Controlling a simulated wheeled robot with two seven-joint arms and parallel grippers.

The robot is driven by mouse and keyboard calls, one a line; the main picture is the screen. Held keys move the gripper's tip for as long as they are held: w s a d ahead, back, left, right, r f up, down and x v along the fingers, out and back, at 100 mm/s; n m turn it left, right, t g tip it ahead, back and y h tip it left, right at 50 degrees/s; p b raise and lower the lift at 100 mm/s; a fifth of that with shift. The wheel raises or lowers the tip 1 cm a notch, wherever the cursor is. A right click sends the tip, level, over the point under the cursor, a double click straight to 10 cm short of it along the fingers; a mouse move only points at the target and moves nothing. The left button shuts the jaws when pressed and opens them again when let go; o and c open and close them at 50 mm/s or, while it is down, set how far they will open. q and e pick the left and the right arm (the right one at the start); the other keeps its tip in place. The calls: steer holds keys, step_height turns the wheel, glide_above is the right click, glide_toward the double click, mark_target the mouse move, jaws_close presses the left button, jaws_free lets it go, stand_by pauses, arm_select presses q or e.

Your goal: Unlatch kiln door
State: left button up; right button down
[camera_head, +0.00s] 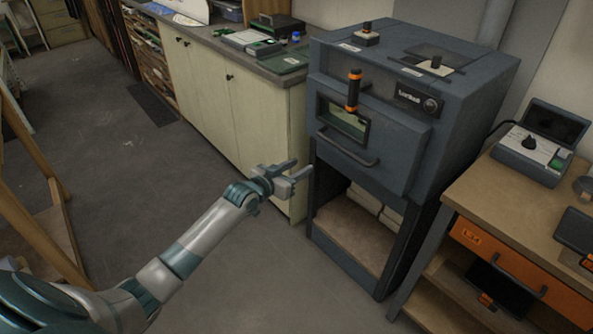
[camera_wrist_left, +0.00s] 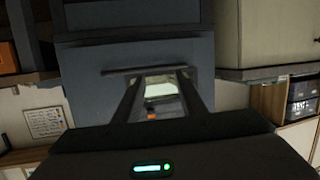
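The blue-grey kiln (camera_head: 408,120) stands on an open-fronted base, with its door closed as far as I can see. An upright black latch lever with orange bands (camera_head: 353,91) sits on the door front, above and overlapping the small window (camera_head: 343,120). A dark bar handle (camera_head: 347,152) runs below the window. My left gripper (camera_head: 303,168) is open and empty, in front of and left of the kiln, lower than the latch. In the left wrist view its fingers (camera_wrist_left: 165,76) stand apart, with the window (camera_wrist_left: 160,90) and an orange spot (camera_wrist_left: 152,116) between them. My right gripper is not in view.
A pale cabinet (camera_head: 230,105) with a grey counter adjoins the kiln's left. A wooden workbench (camera_head: 515,185) with an orange drawer (camera_head: 520,270) is at right, bearing a grey device (camera_head: 532,155). A wooden frame stands at far left. The floor (camera_head: 130,180) between is clear.

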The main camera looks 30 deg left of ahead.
arm_select(q)
steer(key=shift+f, duration=0.2)
stand_by(0.4)
steer(key=s+f+g+y, duration=0.1)
steer(key=s+f, duration=0.3)
steer(key=f, duration=0.6)
steer(key=s+a+f+n+g+y, duration=0.1)
steer(key=s+f+g, duration=0.1)
steer(key=s+f, duration=0.5)
steer(key=s+f+g, duration=0.1)
steer(key=s+f, duration=0.1)
steer(key=f, duration=1)
steer(key=s+d+f+g+y, duration=0.15)
steer(key=s+f+g, duration=0.25)
steer(key=s+f, duration=1.45)
steer(key=s+d+f+g, duration=0.2)
steer(key=s+f, duration=0.2)
steer(key=s, duration=0.8)
steer(key=s+d+f+m+g, duration=0.1)
steer(key=s+d+f+g, duration=0.1)
steer(key=s, duration=1)
steer(key=s+d+f+g, duration=0.1)
steer(key=s+d+f, duration=0.2)
steer(key=s, duration=0.9)
step_height(320, 180, down, 3)
steer(key=shift+s+d+r+m+g+b, duration=0.1)
steer(key=shift+s+d+m+g+b, duration=0.2)
steer(key=shift+g+b, duration=0.1)
